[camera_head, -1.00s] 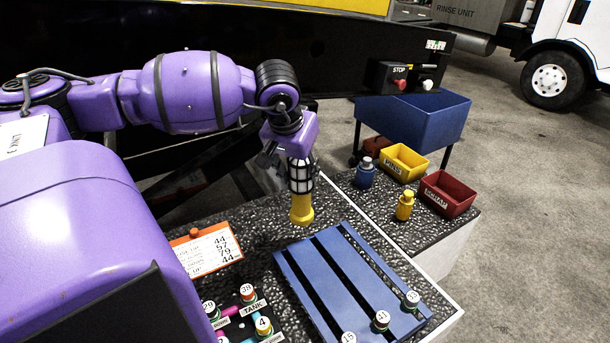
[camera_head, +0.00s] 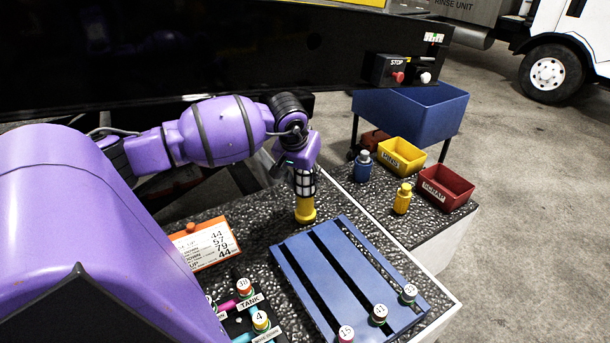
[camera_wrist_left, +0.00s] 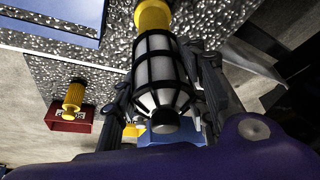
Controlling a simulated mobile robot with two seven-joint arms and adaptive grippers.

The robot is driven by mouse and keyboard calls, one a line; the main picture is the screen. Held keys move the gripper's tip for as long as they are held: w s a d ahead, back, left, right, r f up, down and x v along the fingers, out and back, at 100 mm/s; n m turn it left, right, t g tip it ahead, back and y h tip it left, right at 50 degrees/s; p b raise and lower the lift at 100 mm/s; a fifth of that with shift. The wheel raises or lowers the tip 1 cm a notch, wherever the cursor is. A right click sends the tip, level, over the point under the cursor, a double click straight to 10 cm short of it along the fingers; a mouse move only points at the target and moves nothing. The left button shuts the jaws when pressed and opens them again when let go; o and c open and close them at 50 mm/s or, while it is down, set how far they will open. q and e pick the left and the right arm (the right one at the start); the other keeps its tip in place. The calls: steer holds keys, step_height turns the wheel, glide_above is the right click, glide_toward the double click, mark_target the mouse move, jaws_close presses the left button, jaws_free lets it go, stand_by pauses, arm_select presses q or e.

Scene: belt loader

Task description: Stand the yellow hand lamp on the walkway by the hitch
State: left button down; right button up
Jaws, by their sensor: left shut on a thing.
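The yellow hand lamp (camera_head: 305,207) has a yellow handle and a black cage around a pale lens. It is upright with the handle down, over the dark speckled walkway (camera_head: 262,222) behind the blue slatted rack. My left gripper (camera_head: 304,172) is shut on the cage; the wrist view shows its fingers on both sides of the caged lamp (camera_wrist_left: 160,75). The handle's foot is at or just above the walkway; I cannot tell whether it touches. I cannot identify the hitch. My right gripper is not in view.
The blue slatted rack (camera_head: 331,266) with numbered knobs lies just in front of the lamp. A card (camera_head: 208,243) lies to its left. A yellow bottle (camera_head: 402,199), blue bottle (camera_head: 363,167), yellow bin (camera_head: 402,157) and red bin (camera_head: 446,188) stand to the right.

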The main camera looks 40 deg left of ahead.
arm_select(q)
steer(key=shift+f, duration=0.15)
steer(key=c, duration=1)
jaws_free()
steer(key=shift+c, duration=0.2)
steer(key=shift+r, duration=0.3)
steer(key=shift+s+r, duration=0.2)
steer(key=shift+r, duration=0.15)
steer(key=v, duration=1.1)
steer(key=shift+d, duration=0.1)
